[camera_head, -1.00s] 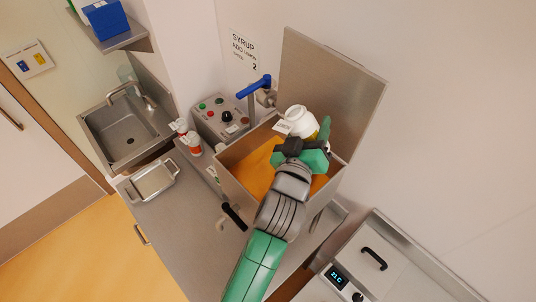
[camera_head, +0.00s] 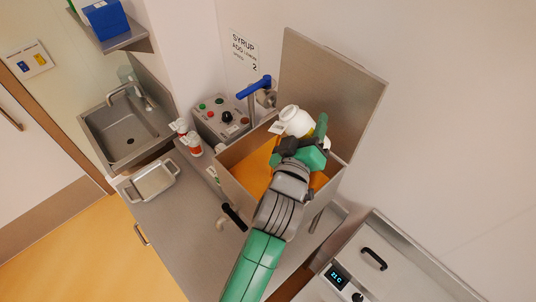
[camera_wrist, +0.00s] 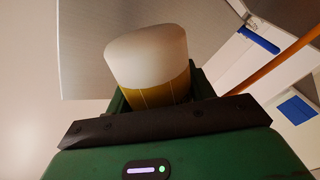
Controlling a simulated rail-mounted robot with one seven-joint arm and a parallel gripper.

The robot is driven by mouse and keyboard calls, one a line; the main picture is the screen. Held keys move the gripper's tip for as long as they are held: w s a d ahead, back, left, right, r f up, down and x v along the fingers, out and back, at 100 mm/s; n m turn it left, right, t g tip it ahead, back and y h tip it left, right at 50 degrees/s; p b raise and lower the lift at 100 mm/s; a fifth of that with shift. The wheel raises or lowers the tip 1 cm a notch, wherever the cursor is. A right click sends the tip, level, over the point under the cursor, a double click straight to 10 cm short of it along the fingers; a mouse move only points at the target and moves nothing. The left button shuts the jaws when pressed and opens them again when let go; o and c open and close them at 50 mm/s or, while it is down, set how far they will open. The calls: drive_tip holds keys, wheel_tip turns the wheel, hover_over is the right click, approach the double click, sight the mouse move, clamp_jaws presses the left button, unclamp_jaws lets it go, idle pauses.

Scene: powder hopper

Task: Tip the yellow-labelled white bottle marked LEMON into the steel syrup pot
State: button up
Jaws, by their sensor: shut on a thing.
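The white bottle (camera_head: 295,121) with a yellow label is held by my gripper (camera_head: 312,143) above the open steel syrup pot (camera_head: 232,186). It also shows in the wrist view (camera_wrist: 148,58), where its white end and yellow band rise out of my gripper (camera_wrist: 155,97). The bottle leans to the left in the head view. The word on its label cannot be read. Orange-brown contents (camera_head: 257,170) show inside the pot. My gripper and arm hide part of the pot's opening. No stream from the bottle can be seen.
The raised steel lid (camera_head: 335,90) stands behind the pot. A blue-handled valve (camera_head: 254,88) and a control box (camera_head: 222,117) are at its left rear. Red-and-white bottles (camera_head: 190,143) and a steel tray (camera_head: 152,181) sit on the left counter. A unit with a display (camera_head: 338,276) stands at right.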

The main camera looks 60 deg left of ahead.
drive_tip(key=shift+f+n, duration=0.15)
drive_tip(key=shift+n, duration=0.35)
drive_tip(key=shift+w+d+f+n, duration=0.1)
drive_tip(key=shift+f+n, duration=0.3)
drive_tip(key=shift+f, duration=0.05)
idle(0.5)
drive_tip(key=shift+f+b, duration=0.25)
drive_tip(key=shift+b, duration=0.05)
drive_tip(key=shift+w+f+n+b, duration=0.1)
drive_tip(key=shift+f+n+b, duration=0.2)
drive_tip(key=shift+n+b, duration=0.15)
drive_tip(key=shift+w+d+f+n+b, duration=0.15)
drive_tip(key=shift+f+n+b, duration=0.1)
drive_tip(key=shift+n+b, duration=0.55)
idle(0.5)
drive_tip(key=shift+f+n+b, duration=0.9)
drive_tip(key=shift+f+n, duration=0.05)
drive_tip(key=shift+n, duration=0.1)
drive_tip(key=shift+s+a+f+n+y+b, duration=0.2)
drive_tip(key=shift+n+b, duration=0.25)
drive_tip(key=shift+b, duration=0.35)
drive_tip(key=shift+s+a+f+n+y+b, duration=0.2)
drive_tip(key=shift+n+b, duration=0.25)
drive_tip(key=shift+b, duration=0.3)
drive_tip(key=shift+s+f+n+b, duration=0.1)
drive_tip(key=shift+n+b, duration=0.8)
drive_tip(key=shift+b, duration=0.7)
drive_tip(key=shift+r, duration=0.2)
